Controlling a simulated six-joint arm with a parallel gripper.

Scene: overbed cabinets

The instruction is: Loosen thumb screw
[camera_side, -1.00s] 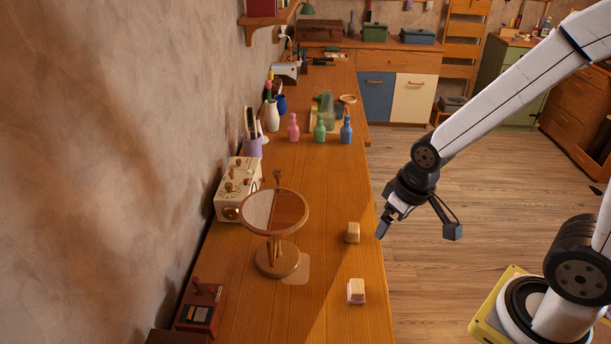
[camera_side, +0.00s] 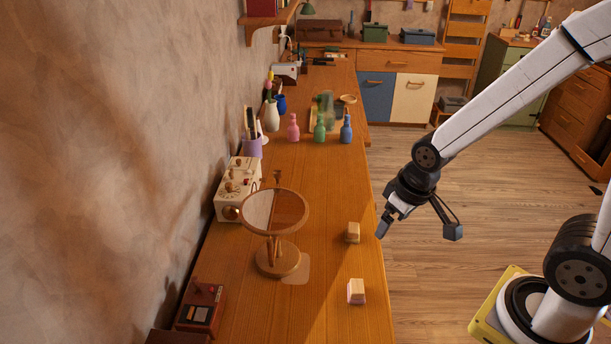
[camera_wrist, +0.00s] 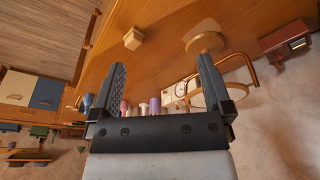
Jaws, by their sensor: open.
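A round tilting mirror (camera_side: 275,212) on a wooden stand with a round base (camera_side: 278,258) stands on the wooden bench. A small brown knob (camera_side: 277,177) shows just above the mirror's upper rim; I cannot tell whether it is the thumb screw. In the wrist view, the stand's base (camera_wrist: 205,40) is beyond the right fingertip, and the finger partly covers the mirror. My gripper (camera_side: 388,222) is open and empty, in the air off the bench's right edge, well right of the mirror. Both fingers show apart in the wrist view (camera_wrist: 160,64).
Two small pale blocks (camera_side: 352,232) (camera_side: 356,291) lie near the bench's right edge. A cream box with knobs (camera_side: 238,187) is behind the mirror by the wall. A dark red box (camera_side: 201,305) is front left. Several bottles (camera_side: 319,129) stand farther back. Bench between mirror and blocks is clear.

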